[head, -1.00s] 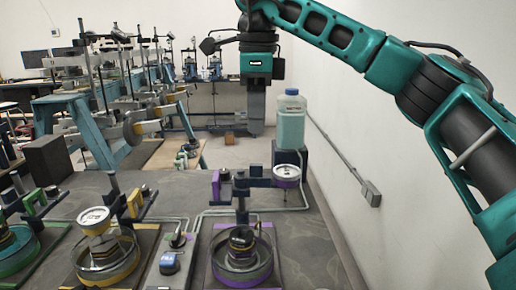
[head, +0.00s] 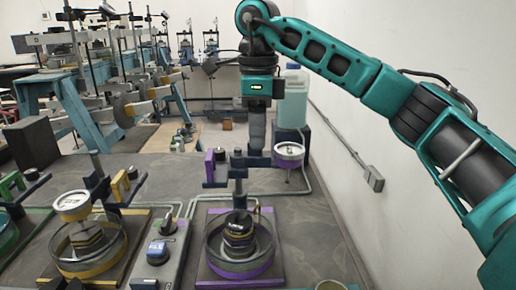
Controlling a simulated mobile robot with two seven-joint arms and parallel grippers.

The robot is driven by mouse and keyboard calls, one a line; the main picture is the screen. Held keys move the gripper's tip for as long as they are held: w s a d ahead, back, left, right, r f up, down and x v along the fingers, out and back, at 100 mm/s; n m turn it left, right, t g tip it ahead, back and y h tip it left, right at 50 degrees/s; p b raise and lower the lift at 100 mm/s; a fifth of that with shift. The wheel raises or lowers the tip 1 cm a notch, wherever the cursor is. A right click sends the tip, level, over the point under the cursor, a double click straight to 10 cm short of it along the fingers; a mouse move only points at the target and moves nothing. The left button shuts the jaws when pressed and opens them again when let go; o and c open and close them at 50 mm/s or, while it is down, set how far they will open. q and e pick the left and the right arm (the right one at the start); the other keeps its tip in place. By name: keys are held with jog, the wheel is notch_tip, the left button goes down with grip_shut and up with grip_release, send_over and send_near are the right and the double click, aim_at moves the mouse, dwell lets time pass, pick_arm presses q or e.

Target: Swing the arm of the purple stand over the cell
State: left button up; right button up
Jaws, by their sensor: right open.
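The purple stand has a dark post (head: 239,185) and a horizontal arm (head: 255,162). A white dial gauge (head: 289,151) sits at the arm's right end, and a purple block (head: 209,166) at its left end. The cell (head: 239,238), a clear ring around a dark stack on a purple-edged plate, stands in front of the post. The gauge is off to the right of the cell, not above it. My right gripper (head: 257,142) points down at the arm between post and gauge. It is open; its fingertips are partly hidden, and I cannot tell whether it touches. My left gripper is out of view.
A yellow stand with its gauge (head: 73,203) over a yellow cell is at left. A control box (head: 160,252) lies between the two stands. A translucent jug (head: 293,98) stands behind, near the right wall. The tabletop right of the purple stand is mostly clear.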

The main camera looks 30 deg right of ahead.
aim_at(263, 154)
jog(key=shift+f, duration=1.1)
grip_shut()
